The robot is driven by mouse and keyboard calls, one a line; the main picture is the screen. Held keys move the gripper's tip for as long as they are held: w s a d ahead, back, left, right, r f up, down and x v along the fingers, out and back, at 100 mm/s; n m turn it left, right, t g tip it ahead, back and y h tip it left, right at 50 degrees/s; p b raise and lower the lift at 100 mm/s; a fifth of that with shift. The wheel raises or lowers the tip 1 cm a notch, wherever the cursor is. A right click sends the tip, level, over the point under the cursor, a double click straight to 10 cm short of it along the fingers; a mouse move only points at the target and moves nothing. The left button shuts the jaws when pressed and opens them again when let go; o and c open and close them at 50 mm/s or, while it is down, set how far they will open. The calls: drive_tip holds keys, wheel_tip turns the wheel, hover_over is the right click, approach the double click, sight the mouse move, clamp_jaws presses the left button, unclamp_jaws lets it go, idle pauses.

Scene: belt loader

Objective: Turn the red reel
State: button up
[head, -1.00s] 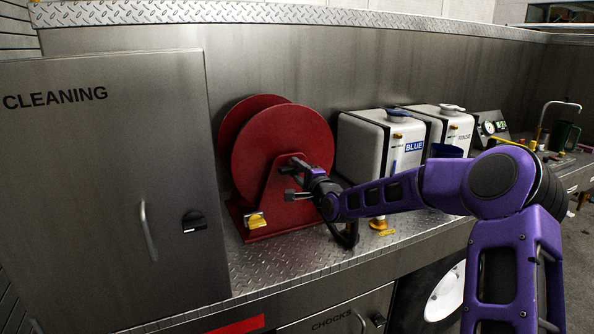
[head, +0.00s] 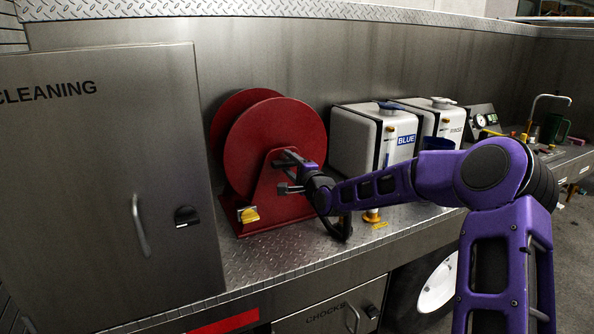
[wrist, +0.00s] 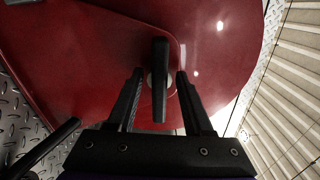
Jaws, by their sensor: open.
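The red reel (head: 262,135) stands on the metal shelf, with two round red discs and a red bracket on its near side. A dark crank arm (wrist: 160,75) at the reel's hub shows in the wrist view, between the two fingers of my gripper (wrist: 158,92). My gripper also shows in the head view (head: 283,174), in front of the reel's bracket. Its fingers are apart, one on each side of the crank arm, with gaps visible. Where the crank's handle lies is hard to tell. A yellow knob (head: 248,215) sits low on the bracket.
A cabinet marked CLEANING (head: 95,190) stands to the left. White containers, one marked BLUE (head: 360,140), stand right of the reel. The treadplate shelf (head: 262,262) is bare in front of the reel. A CHOCKS drawer (head: 325,315) lies below.

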drive_tip(key=v, duration=1.7)
